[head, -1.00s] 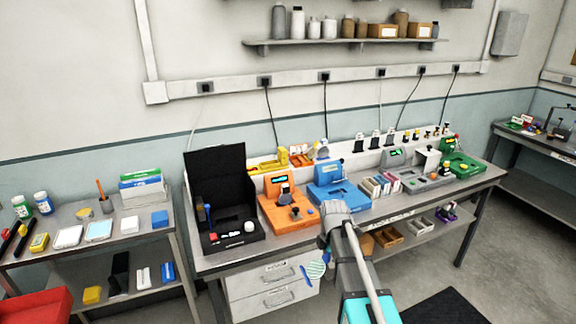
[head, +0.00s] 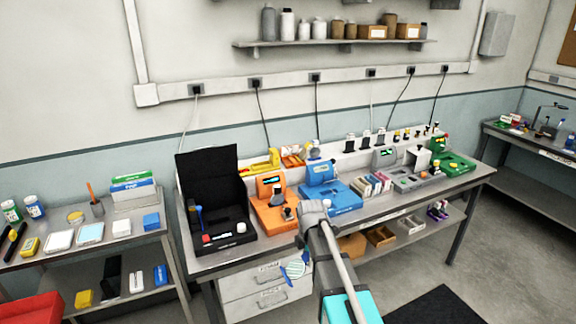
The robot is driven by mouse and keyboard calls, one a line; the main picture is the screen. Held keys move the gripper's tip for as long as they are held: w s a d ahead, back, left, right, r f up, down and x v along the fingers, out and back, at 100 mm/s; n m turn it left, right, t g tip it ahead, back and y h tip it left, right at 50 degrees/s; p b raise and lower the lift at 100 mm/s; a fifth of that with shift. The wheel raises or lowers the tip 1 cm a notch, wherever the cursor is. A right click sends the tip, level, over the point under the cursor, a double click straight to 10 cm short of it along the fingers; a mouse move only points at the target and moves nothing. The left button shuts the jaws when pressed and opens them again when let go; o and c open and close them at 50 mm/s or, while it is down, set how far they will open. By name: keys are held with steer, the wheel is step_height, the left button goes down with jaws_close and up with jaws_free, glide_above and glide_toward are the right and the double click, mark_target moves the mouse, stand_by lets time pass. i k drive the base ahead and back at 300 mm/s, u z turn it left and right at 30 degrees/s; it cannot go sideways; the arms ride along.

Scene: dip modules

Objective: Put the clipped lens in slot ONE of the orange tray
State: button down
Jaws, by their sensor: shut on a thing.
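The orange tray (head: 264,222) sits on the main bench, between the open black case and the blue tray. A dark upright piece stands on it; its slot labels are too small to read. My gripper (head: 304,253) is in front of the bench, below the tray's level in the picture, and mostly hidden by my arm. It is shut on the clipped lens, a round, pale, striped disc (head: 296,268) with a blue part at its lower left. The lens shows against the drawer fronts, apart from the tray.
The open black case (head: 213,163) stands left of the orange tray. The blue tray (head: 345,196) is at its right, with grey and green stations beyond. White drawers (head: 240,288) are under the bench. A side table (head: 150,238) is at the left.

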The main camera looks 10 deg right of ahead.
mark_target(293, 156)
steer(key=u, duration=0.05)
steer(key=i, duration=0.95)
steer(key=z, duration=0.05)
